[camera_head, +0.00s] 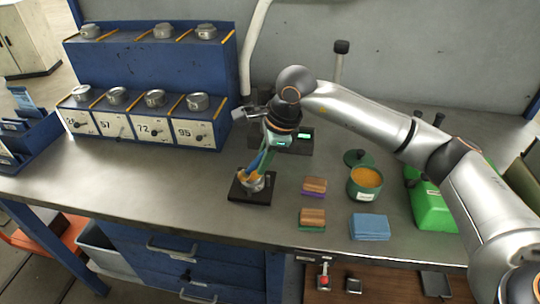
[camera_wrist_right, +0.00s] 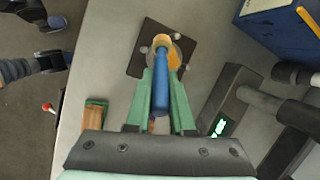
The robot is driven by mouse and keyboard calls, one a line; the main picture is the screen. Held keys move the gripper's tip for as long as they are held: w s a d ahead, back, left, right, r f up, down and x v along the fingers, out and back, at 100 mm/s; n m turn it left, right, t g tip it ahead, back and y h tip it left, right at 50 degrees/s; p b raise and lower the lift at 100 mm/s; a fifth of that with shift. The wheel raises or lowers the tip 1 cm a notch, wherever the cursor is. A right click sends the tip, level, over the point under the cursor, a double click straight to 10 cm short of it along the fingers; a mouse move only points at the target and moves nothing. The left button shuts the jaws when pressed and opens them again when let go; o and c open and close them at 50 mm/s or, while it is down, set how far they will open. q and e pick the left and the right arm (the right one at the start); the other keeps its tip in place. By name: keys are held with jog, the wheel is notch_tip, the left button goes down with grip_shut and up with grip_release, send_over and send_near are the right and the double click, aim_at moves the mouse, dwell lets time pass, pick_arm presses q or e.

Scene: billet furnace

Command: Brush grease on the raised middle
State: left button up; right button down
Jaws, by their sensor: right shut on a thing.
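My right gripper (camera_head: 262,150) has green fingers, which also show in the wrist view (camera_wrist_right: 162,75). It is shut on a brush with a blue handle (camera_wrist_right: 160,92). The brush points down at a small round metal part (camera_head: 262,182) on a dark square plate (camera_head: 240,192). The brush tip is at or just over the part; I cannot tell if it touches. Orange grease (camera_wrist_right: 174,60) shows at the part beside the tip. The brush hides much of the part's middle. An open green tin (camera_head: 366,192) holds orange grease. My left gripper is not in view.
The tin's green lid (camera_head: 356,157) lies behind it. Two wood-backed brushes (camera_head: 314,186) (camera_head: 312,216) and folded blue cloths (camera_head: 369,228) lie nearby. A dark device with a lit display (camera_head: 295,141) stands behind the plate. A blue drawer rack (camera_head: 150,60) is at the back left. The bench's left front is clear.

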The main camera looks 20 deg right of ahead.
jog(key=shift+f, duration=0.15)
jog(key=shift+r+p, duration=1.9)
jog(key=shift+r, duration=1.2)
jog(key=shift+r, duration=0.1)
jog(key=shift+r+p, duration=0.85)
jog(key=shift+r, duration=0.65)
